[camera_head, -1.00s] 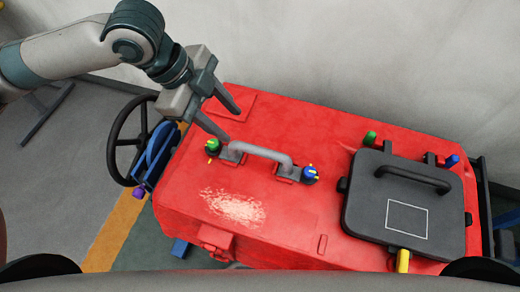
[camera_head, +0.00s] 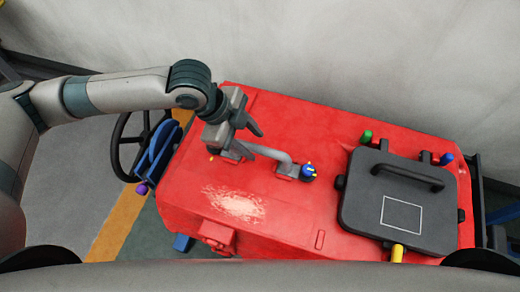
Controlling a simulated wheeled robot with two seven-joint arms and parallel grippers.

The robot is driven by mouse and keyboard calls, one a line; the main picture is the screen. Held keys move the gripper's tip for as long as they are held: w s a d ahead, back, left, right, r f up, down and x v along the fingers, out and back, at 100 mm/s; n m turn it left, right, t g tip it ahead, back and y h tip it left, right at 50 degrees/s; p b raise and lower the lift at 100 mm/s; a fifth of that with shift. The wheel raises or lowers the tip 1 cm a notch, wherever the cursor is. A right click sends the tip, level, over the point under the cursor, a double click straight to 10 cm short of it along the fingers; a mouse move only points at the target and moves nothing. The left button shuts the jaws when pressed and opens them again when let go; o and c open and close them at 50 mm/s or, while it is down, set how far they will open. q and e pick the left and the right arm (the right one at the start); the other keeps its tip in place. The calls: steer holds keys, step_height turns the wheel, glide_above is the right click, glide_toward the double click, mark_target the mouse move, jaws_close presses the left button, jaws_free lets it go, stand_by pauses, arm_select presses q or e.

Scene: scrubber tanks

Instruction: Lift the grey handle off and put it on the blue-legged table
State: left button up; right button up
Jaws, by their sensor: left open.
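The grey handle (camera_head: 270,152) is a bar on two dark mounts on top of the red tank body (camera_head: 300,220). A blue knob with a yellow tab (camera_head: 308,170) sits at its right mount. My left gripper (camera_head: 246,143) is open, over the handle's left end. It hides that end, most of the left mount and the green knob there. I cannot tell whether its fingers touch the bar. My right gripper is not in view.
A black lid (camera_head: 366,215) with its own black handle (camera_head: 408,176) covers the tank's right side, with green, blue and yellow knobs around it. A black steering wheel (camera_head: 122,150) and blue part (camera_head: 158,150) stand at the left. A pale wall rises behind.

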mark_target(259, 148)
arm_select(q)
steer(key=shift+d+f, duration=0.15)
steer(key=shift+f, duration=0.25)
steer(key=shift+w+d+f+p, duration=0.1)
steer(key=shift+d+f+p, duration=0.25)
steer(key=shift+f+p, duration=0.15)
steer(key=p+x, duration=0.1)
steer(key=x, duration=0.2)
steer(key=shift+d+f, duration=0.15)
steer(key=shift+f, duration=0.3)
jaws_close()
steer(key=shift+r, duration=0.15)
